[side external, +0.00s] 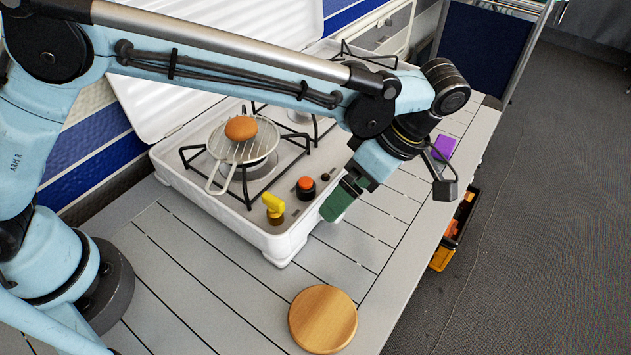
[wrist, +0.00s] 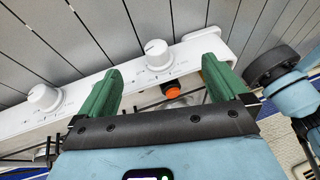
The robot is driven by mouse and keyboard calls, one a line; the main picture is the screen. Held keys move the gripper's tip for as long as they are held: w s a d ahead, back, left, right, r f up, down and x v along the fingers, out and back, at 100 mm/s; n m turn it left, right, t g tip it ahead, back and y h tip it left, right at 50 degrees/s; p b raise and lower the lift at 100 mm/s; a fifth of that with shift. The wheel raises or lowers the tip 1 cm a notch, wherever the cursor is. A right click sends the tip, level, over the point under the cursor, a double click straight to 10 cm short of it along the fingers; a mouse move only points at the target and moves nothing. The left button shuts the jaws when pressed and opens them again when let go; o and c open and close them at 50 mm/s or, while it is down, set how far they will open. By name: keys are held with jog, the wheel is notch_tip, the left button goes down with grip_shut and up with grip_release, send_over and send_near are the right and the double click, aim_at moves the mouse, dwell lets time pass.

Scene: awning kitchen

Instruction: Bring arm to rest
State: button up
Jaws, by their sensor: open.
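My gripper (side external: 335,205) hangs over the slatted table, by the front right corner of the white camp stove. Its green fingers also show in the wrist view (wrist: 160,88), spread apart with nothing between them. My gripper looks apart from the stove.
A round wooden board (side external: 323,319) lies on the table (side external: 190,290). A purple block (side external: 444,147) lies farther back.

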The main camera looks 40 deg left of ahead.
jog(key=shift+d+x, duration=0.15)
jog(key=shift+x, duration=1.15)
jog(key=shift+d+x, duration=0.1)
jog(key=shift+x, duration=1.2)
jog(key=shift+w, duration=0.2)
jog(key=s+a+r+v, duration=0.1)
jog(key=v, duration=0.5)
jog(key=f, duration=0.4)
jog(key=a+f, duration=0.1)
jog(key=f, duration=0.1)
jog(key=shift+s+a+f, duration=0.1)
jog(key=shift+s+f, duration=0.1)
jog(key=shift+f, duration=0.15)
jog(key=t, duration=0.2)
jog(key=n+t, duration=0.1)
jog(key=t, duration=0.2)
jog(key=shift+s, duration=0.4)
jog(key=v, duration=0.7)
jog(key=shift+w+a+f+m+g, duration=0.15)
jog(key=shift+w+a+f+g, duration=0.25)
jog(key=shift+w+f+g, duration=0.45)
jog(key=shift+w+a+f+m+g, duration=0.15)
jog(key=shift+w+a+f+g, duration=0.4)
jog(key=shift+g, duration=0.5)
